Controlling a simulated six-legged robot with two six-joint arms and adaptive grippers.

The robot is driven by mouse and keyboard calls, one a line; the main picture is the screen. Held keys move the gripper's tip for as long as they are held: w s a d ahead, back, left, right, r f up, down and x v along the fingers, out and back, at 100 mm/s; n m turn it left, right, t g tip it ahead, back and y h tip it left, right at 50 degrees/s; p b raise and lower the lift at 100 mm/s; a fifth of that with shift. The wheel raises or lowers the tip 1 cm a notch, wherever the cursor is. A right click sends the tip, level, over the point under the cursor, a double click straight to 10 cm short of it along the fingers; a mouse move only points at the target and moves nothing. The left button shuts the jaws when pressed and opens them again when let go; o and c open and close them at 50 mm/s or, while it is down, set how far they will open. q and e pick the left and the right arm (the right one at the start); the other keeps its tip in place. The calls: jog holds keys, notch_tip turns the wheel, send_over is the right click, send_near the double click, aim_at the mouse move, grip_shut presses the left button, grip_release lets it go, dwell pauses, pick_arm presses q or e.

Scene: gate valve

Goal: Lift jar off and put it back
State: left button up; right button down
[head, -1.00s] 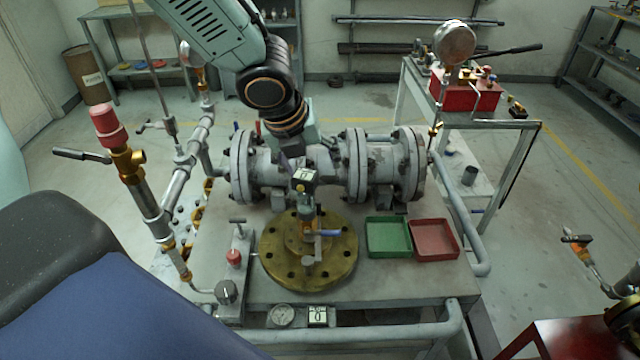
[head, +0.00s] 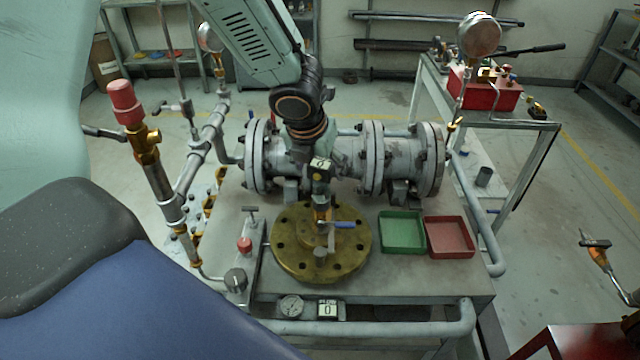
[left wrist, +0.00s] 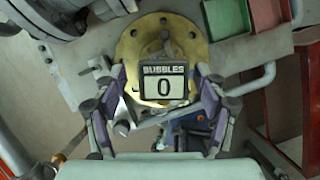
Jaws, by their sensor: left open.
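A small sign reading "BUBBLES 0" (left wrist: 164,83) fills the middle of the left wrist view. It also shows in the head view (head: 320,165), above a blue-handled valve fitting (head: 322,212) on a round brass flange (head: 287,263). I cannot make out a clear jar; anything behind the sign is hidden. My left gripper (left wrist: 160,76) is open, its two purple-and-grey fingers apart on either side of the sign. In the head view it hangs above the fitting, and its fingertips are hard to see. I cannot tell whether they touch anything. My right gripper is not in view.
A grey flanged pipe body (head: 345,160) lies behind the fitting. A green tray (head: 403,249) and a red tray (head: 450,253) sit to the right. A red-capped pipe (head: 127,105) stands at left.

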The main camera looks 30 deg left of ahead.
pick_arm(q)
jog(key=shift+d+f, duration=0.15)
jog(key=shift+f, duration=0.15)
jog(key=shift+w+d, duration=0.15)
jog(key=shift+w+a+f, duration=0.15)
jog(key=shift+a, duration=0.15)
jog(key=c, duration=0.3)
jog(key=shift+s+d+r, duration=0.2)
jog(key=shift+d, duration=0.05)
jog(key=c, duration=0.6)
jog(key=shift+w+a+f, duration=0.1)
jog(key=shift+w+a, duration=0.05)
jog(key=c, duration=0.5)
grip_shut()
